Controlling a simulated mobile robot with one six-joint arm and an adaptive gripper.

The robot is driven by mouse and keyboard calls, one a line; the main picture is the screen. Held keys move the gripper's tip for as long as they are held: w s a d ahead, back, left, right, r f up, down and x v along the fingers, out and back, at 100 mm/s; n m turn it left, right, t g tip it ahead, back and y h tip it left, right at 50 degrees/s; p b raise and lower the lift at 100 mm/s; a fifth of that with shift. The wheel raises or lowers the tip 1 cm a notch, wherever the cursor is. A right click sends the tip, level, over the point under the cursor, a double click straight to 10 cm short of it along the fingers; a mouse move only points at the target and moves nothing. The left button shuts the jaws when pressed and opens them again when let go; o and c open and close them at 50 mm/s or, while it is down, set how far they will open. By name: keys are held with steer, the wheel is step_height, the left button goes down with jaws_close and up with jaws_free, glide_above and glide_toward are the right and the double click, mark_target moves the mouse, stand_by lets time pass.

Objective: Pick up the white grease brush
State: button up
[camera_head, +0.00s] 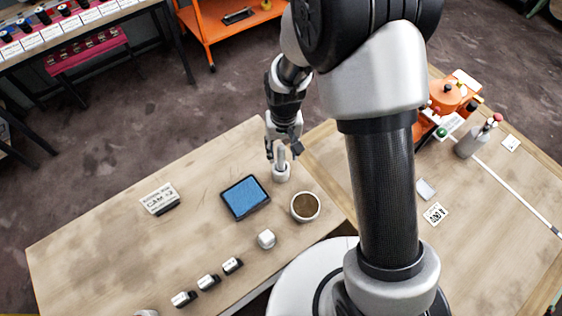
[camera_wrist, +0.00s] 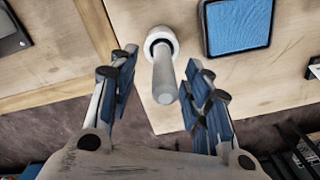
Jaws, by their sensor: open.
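The white grease brush (camera_head: 281,158) stands upright in a small white round holder (camera_head: 281,174) near the table's far edge. In the wrist view the brush handle (camera_wrist: 164,80) points toward the camera, out of the holder (camera_wrist: 160,36). Its lower end is hidden in the holder. My gripper (camera_head: 283,150) is open above the holder. In the wrist view my gripper (camera_wrist: 162,88) has one finger on each side of the handle, with gaps visible on both sides.
A blue pad in a black tray (camera_head: 246,197) and a brown-filled cup (camera_head: 305,207) stand close by. A white block (camera_head: 266,239), several small black-and-white blocks and a CAM sign (camera_head: 160,198) are on the same table. An orange machine (camera_head: 450,98) stands right.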

mark_target(281, 161)
steer(key=f, duration=0.2)
steer(key=f+b, duration=0.1)
steer(key=shift+a+f, duration=0.25)
steer(key=shift+f, duration=0.1)
steer(key=shift+c, duration=0.5)
jaws_close()
